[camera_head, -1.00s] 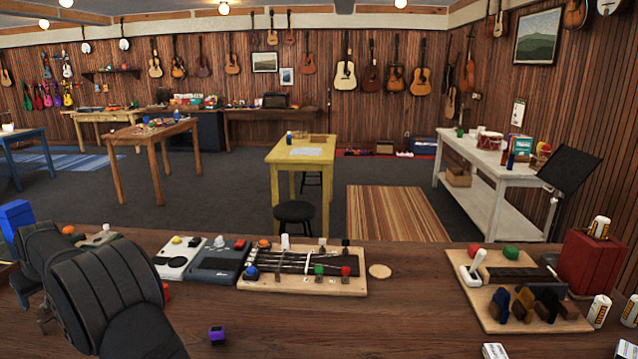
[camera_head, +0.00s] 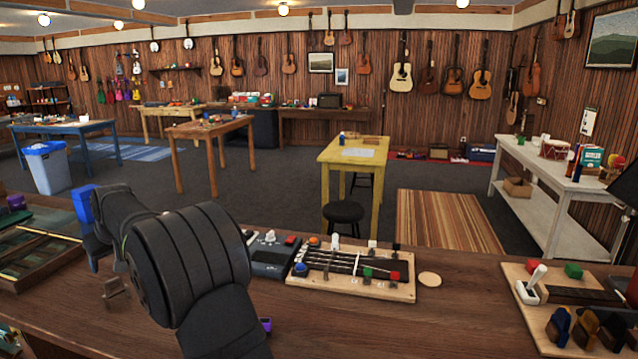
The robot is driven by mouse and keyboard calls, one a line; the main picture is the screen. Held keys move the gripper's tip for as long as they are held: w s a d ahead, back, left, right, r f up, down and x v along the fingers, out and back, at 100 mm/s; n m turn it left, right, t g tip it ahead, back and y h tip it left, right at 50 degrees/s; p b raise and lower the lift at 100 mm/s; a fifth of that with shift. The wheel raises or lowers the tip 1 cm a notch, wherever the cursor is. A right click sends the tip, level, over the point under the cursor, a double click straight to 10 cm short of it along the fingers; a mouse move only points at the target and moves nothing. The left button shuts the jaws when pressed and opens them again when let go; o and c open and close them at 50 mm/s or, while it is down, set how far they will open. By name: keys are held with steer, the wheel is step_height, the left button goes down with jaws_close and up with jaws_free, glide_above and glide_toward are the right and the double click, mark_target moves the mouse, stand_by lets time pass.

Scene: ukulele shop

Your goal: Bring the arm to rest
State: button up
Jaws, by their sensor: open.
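My black arm rises from the bottom of the head view, left of the middle, and bends away over the bench. Its big rounded joint hides much of what lies behind. My gripper (camera_head: 96,254) is at the far end of the arm, small and partly hidden at the left. It is open, and I see nothing held in it. Its exact height over the bench is hard to tell.
The wooden bench (camera_head: 460,325) carries a board with strings and coloured knobs (camera_head: 350,273), a round wooden disc (camera_head: 429,279) and a dark pedal box (camera_head: 272,258). A compartment tray (camera_head: 35,255) lies at the left. A blue bin (camera_head: 46,168) stands beyond.

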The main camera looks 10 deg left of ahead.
mark_target(112, 280)
steer(key=x, duration=1)
steer(key=shift+w+f, duration=0.1)
steer(key=shift+f, duration=0.2)
steer(key=shift+a+f, duration=0.15)
steer(key=shift+a, duration=0.1)
steer(key=w+d+r, duration=0.3)
steer(key=d+r, duration=0.2)
steer(key=r, duration=0.3)
steer(key=w+d+r, duration=0.3)
steer(key=d+r, duration=0.3)
steer(key=r, duration=0.3)
steer(key=w+d+m+t+h, duration=0.1)
steer(key=w+d+m, duration=0.3)
steer(key=w+d, duration=0.7)
steer(key=w+d+m+t+h, duration=0.2)
steer(key=w+d+m, duration=0.3)
steer(key=w+d, duration=0.7)
steer(key=d, duration=0.8)
steer(key=shift+w+d+f+t+h, duration=0.3)
steer(key=shift+f, duration=0.05)
